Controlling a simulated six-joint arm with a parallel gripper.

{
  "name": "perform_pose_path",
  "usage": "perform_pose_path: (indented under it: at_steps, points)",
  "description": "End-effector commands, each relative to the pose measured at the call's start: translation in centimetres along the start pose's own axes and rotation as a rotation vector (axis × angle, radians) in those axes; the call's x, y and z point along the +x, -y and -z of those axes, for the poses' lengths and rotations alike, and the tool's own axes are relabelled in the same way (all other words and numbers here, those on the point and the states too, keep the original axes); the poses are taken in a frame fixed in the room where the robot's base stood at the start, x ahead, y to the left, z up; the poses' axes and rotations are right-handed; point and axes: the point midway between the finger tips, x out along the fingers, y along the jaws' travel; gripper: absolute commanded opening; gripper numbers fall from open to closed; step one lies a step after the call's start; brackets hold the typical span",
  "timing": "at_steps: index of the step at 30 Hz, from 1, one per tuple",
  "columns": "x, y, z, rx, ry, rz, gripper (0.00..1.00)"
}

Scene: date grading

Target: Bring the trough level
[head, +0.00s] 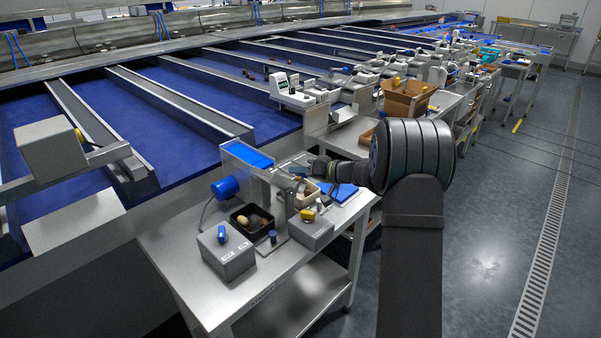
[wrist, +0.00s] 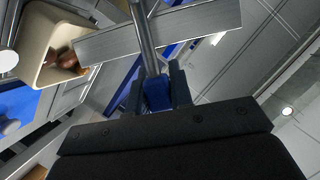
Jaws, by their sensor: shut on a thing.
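My gripper (wrist: 160,88) is shut on a blue grip (wrist: 157,93) at the end of a grey metal rod (wrist: 146,38). The rod passes in front of a flat grey metal piece (wrist: 205,22) that lies slanted across the wrist view. In the head view my gripper (head: 300,170) is at the right side of the small machine on the steel bench. A short metal trough with a blue bed (head: 246,154) stands there, sloping in the picture. My arm hides part of the machine, and I cannot tell how far the trough is from level.
A blue motor (head: 225,187) and a black tray with dates (head: 238,223) are beside the machine. Grey boxes (head: 226,254) stand on the steel bench (head: 182,256). A cream bin (wrist: 28,42) holding brown dates is close to my gripper. A cardboard box (head: 408,98) stands farther back.

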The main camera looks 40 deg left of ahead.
Motion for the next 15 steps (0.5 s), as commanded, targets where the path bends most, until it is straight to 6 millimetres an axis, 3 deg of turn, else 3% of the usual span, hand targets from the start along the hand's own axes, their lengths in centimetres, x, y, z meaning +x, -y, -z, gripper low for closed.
perform_pose_path:
  at_steps: [15]
  points:
    - [0.2, 2.7, -0.4, -0.324, 0.000, -0.132, 0.00]
